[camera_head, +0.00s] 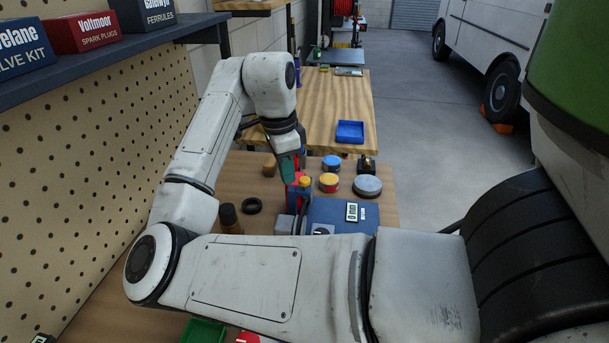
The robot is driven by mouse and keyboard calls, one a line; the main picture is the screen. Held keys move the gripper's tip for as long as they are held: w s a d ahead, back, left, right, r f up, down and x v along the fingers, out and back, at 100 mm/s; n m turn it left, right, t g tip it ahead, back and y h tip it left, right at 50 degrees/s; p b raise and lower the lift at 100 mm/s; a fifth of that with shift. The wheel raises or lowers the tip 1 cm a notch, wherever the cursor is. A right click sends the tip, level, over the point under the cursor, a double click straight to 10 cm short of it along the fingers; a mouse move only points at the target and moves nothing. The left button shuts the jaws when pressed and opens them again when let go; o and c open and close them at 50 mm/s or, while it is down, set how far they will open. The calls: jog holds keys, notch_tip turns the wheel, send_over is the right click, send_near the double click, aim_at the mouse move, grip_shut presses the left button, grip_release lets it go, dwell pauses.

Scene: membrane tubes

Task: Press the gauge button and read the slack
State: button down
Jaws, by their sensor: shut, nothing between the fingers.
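A blue gauge box (337,218) sits on the near wooden bench, right of centre. A small pale display (352,212) is on its top; its digits are too small to read. A red part (299,194) with a yellow-orange cap (305,181) stands at the box's left end. I cannot tell whether the cap is the gauge button. My gripper (292,178) points down, shut and empty, just left of the cap. I cannot tell whether it touches the cap or the red part. My own arm hides the near side of the box.
Several round tins, among them a blue-topped one (331,163) and a grey one (367,186), stand behind the box. A brown bottle (230,218) and a black ring (251,205) lie left. A pegboard (95,165) bounds the left. A blue tray (350,131) sits on the farther bench.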

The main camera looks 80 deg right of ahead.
notch_tip(320, 180, up, 11)
jog(key=shift+w+a+f, duration=0.2)
jog(key=shift+w+a, duration=0.05)
jog(key=shift+w, duration=0.15)
dwell(0.8)
